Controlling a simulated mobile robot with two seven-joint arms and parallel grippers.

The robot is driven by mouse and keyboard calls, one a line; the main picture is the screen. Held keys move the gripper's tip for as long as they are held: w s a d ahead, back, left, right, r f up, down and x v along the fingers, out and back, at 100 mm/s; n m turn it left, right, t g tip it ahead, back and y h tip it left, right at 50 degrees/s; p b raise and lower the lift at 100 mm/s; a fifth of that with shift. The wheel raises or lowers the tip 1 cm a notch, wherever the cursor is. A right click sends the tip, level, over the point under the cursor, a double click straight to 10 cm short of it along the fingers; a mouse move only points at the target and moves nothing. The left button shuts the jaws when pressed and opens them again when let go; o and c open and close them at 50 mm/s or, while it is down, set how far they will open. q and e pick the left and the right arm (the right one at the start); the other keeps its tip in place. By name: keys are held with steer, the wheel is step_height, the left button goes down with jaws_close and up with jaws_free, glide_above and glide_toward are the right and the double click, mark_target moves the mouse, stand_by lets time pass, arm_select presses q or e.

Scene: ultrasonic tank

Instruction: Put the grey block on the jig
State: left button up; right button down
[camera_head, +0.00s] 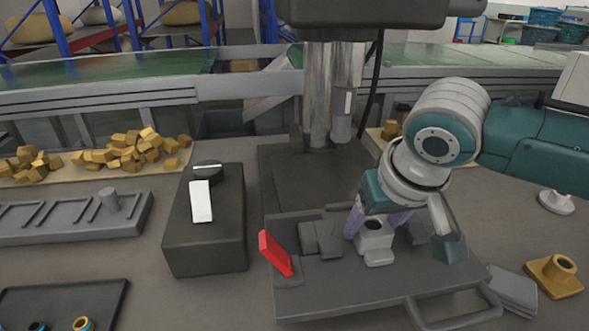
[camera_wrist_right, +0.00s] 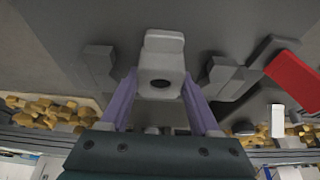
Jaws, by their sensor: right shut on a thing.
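The light grey block (camera_head: 375,239) has a round dark hole in its top and a lower step at its front. My right gripper (camera_head: 375,222) is shut on it, with one purple finger on each side. The block is over the jig (camera_head: 345,292), between its dark grey stops; I cannot tell whether it touches the plate. The right wrist view shows the block (camera_wrist_right: 161,75) between the fingertips of the gripper (camera_wrist_right: 160,88), with a dark stop standing apart on each side. The jig's red lever (camera_head: 275,253) stands tilted at its left. My left gripper is not in view.
A drill-press column (camera_head: 330,95) rises behind the jig. A dark box (camera_head: 205,245) with a white switch stands left of it. A slotted grey rack (camera_head: 75,220), a dark tray (camera_head: 60,300) and piles of brass blocks (camera_head: 135,150) lie left. A brass flanged part (camera_head: 555,276) lies right.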

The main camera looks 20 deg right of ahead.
steer(key=shift+f, duration=0.15)
steer(key=shift+c, duration=0.6)
jaws_free()
steer(key=p+v, duration=0.3)
steer(key=v, duration=0.9)
steer(key=s+a+f+n+y, duration=0.2)
steer(key=s+a+f+n, duration=0.2)
steer(key=s+a, duration=0.4)
steer(key=s+d, duration=0.3)
steer(key=s, duration=0.5)
steer(key=shift+s+f+n+g+h, duration=0.2)
steer(key=shift+f+n+g+h, duration=0.1)
steer(key=shift+g, duration=0.1)
